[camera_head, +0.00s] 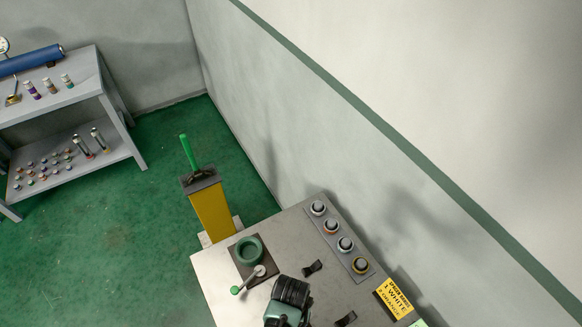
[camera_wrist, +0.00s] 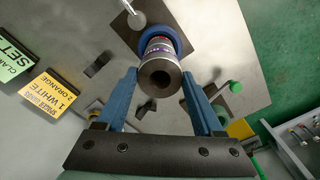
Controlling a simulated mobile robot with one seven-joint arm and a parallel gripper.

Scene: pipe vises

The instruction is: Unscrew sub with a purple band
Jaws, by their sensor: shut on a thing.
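In the head view, my dark gripper (camera_head: 289,297) is over the front of the table and hides the sub. A green ring-shaped vise (camera_head: 249,250) stands just beyond, with a green-knobbed lever (camera_head: 236,290).
The grey table (camera_head: 215,268) carries a strip of several round parts (camera_head: 346,243) and a yellow sign (camera_head: 393,299) by the wall. A yellow stand (camera_head: 212,212) with a green handle is behind it. A shelf (camera_head: 85,93) at left holds several small parts and a blue cylinder (camera_head: 30,60).

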